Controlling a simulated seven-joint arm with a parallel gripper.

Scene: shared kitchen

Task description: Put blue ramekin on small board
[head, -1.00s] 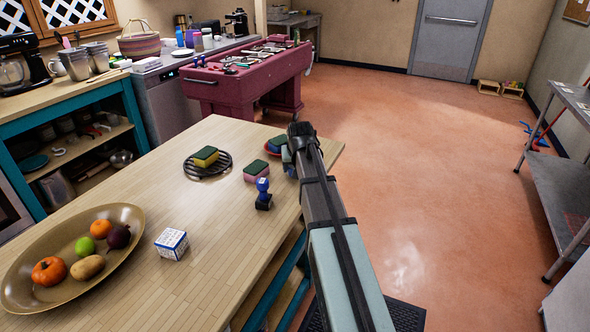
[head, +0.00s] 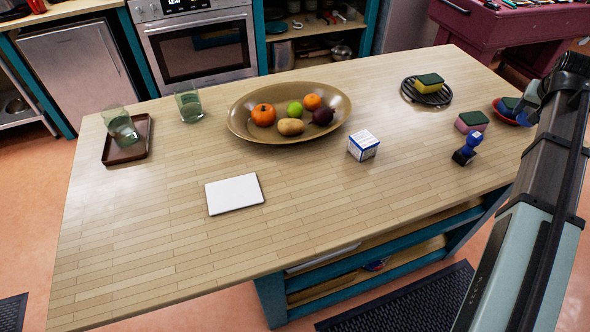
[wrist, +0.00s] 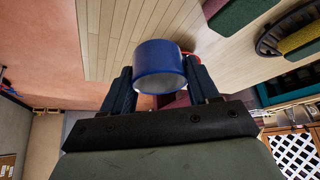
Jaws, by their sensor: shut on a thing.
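The blue ramekin (wrist: 160,62) fills the middle of the wrist view, between the two fingers of my gripper (wrist: 160,85). The fingers press on its sides, and the tabletop shows behind it. In the head view my gripper (head: 532,100) is at the right end of the table, beside a red dish; the ramekin is mostly hidden there by my arm. The small board (head: 234,194), a flat white rectangle, lies bare on the table left of centre, well away from my gripper.
A brown tray (head: 128,154) and glasses (head: 189,103) are at left. The table's front left is clear.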

